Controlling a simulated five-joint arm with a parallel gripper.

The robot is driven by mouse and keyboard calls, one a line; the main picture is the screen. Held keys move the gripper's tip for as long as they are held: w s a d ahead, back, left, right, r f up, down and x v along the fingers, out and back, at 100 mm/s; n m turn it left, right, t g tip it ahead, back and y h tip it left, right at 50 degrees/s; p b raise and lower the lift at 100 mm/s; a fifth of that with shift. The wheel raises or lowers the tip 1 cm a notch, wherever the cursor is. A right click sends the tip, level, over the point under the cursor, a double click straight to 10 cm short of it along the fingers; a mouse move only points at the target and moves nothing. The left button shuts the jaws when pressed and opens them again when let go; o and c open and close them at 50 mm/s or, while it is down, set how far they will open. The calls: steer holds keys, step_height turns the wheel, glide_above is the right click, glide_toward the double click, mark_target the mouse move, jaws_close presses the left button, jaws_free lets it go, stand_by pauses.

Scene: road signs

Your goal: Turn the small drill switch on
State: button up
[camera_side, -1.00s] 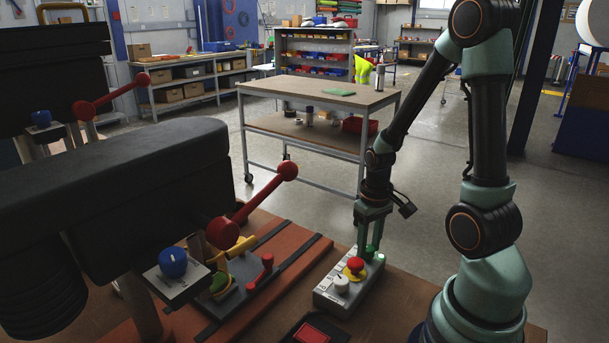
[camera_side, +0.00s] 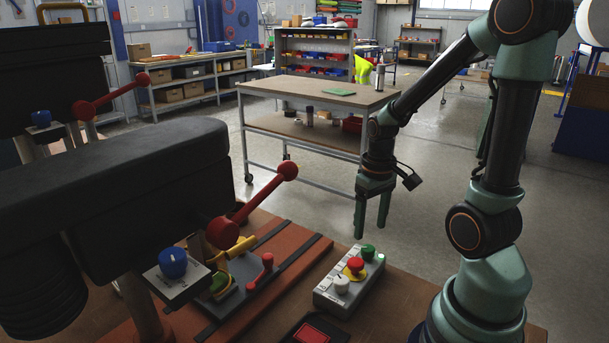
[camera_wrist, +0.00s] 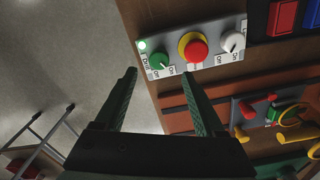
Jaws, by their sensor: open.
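A light grey control box (camera_side: 325,297) lies on the bench with a green knob (camera_side: 368,252), a red button on a yellow collar (camera_side: 355,266) and a white knob (camera_side: 341,285). In the wrist view, the green knob (camera_wrist: 159,58) has labels beside it that seem to read "Drill" and "On". Its pointer seems to face an "On" label. A small green lamp (camera_wrist: 142,45) beside it looks lit. My gripper (camera_side: 372,232) is open and empty, fingers down, above and apart from the green knob. Its fingertips (camera_wrist: 159,73) also show in the wrist view.
A dark machine with a red-balled lever (camera_side: 287,171) and a blue knob (camera_side: 173,262) stands at the left. A clamp with a red handle (camera_side: 264,268) sits on the orange bench strip. A red panel (camera_side: 311,332) is at the front.

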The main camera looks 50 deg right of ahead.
mark_target(367, 248)
step_height(367, 248, up, 6)
steer(key=shift+a+r, duration=0.1)
steer(key=shift+a, duration=0.05)
stand_by(0.4)
